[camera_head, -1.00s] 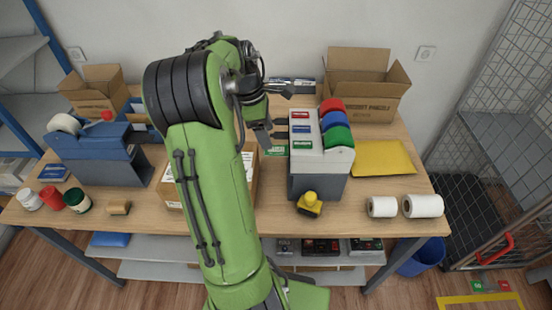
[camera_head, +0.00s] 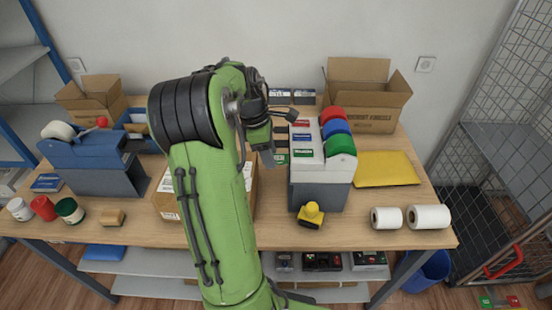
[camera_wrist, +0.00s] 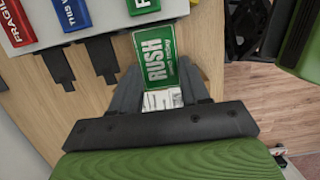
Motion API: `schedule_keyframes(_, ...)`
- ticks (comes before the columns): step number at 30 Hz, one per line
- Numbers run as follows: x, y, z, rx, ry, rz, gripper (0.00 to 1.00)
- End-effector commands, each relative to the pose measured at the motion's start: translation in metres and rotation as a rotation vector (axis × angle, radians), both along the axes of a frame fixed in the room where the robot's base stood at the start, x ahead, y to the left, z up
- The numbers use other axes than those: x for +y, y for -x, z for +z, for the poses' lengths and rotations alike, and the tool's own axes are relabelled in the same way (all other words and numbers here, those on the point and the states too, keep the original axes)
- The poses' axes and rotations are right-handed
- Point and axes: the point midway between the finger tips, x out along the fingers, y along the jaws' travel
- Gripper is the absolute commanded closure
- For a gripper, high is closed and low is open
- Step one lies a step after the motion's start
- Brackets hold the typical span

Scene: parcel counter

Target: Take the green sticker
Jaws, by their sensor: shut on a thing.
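The green sticker (camera_wrist: 163,55) is a small rectangle reading RUSH, between my fingers in the wrist view. My gripper (camera_wrist: 166,80) is shut on it. In the head view the sticker (camera_head: 281,159) is a small green patch left of the grey label dispenser (camera_head: 318,190), beside my gripper (camera_head: 268,158). The sticker lies at the dispenser's green slot, in line with two black tongues (camera_wrist: 102,60). Whether it still touches a tongue under it is hidden.
Red, blue and green rolls (camera_head: 340,144) top the dispenser. A yellow stamp (camera_head: 311,215) stands before it. A cardboard parcel (camera_head: 165,200) lies behind my arm. A yellow envelope (camera_head: 388,168), white rolls (camera_head: 428,217) and an open carton (camera_head: 365,100) are on the right.

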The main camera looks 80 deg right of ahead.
Motion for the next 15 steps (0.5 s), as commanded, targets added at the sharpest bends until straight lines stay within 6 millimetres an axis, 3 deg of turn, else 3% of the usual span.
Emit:
schedule_keyframes(8, 0.000, 0.000, 0.001, 0.000, 0.000, 0.000, 0.64)
schedule_keyframes(15, 0.001, -0.005, 0.016, 0.000, 0.000, 0.002, 0.64)
